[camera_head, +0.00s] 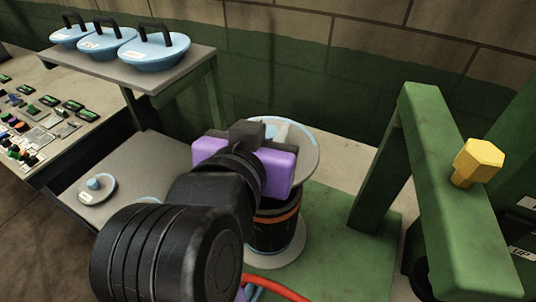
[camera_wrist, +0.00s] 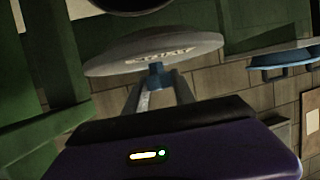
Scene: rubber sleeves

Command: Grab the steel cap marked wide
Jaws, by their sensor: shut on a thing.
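My gripper (camera_wrist: 157,82) is shut on the blue knob of a round steel cap (camera_wrist: 120,55). In the head view the held cap (camera_head: 308,150) is beyond my purple gripper body, above a black cylinder with orange bands (camera_head: 275,232). Whether the cap touches the cylinder cannot be told. Another steel cap with a blue knob (camera_head: 97,189) lies on the grey lower surface at left; its label is too small to read. A pale blue rim (camera_head: 149,199) is mostly hidden behind my arm.
Three blue lids with black handles (camera_head: 155,50) stand on a raised grey shelf (camera_head: 170,73). A green frame with a yellow hexagonal knob (camera_head: 478,161) rises at right. A panel of small coloured parts (camera_head: 40,125) is at far left. Red tubing (camera_head: 275,288) lies in front.

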